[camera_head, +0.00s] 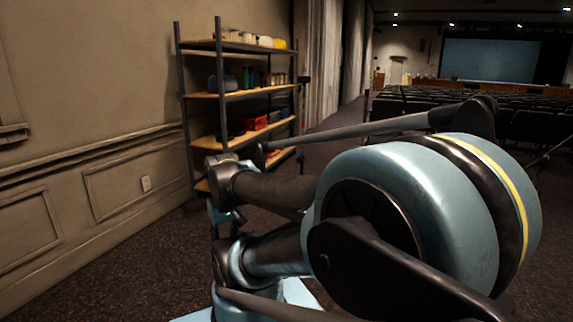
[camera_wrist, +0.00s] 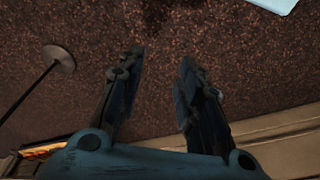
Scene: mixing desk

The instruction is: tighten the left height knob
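No height knob can be made out in either view, and I cannot pick out a mixing desk. In the wrist view my gripper (camera_wrist: 160,58) points over the brown carpet. Its two dark fingers stand apart with only floor visible between them, so it is open and empty. In the head view my blue and black arm fills the lower right and hides much of what lies behind it. I cannot clearly pick out the gripper there.
A metal shelf (camera_head: 218,95) with several items stands against the panelled wall (camera_head: 90,90). Rows of dark seats (camera_head: 440,100) and a screen (camera_head: 490,60) are far back. In the wrist view, a round base with a thin pole (camera_wrist: 58,58) is at left. Carpet (camera_head: 110,285) at lower left is clear.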

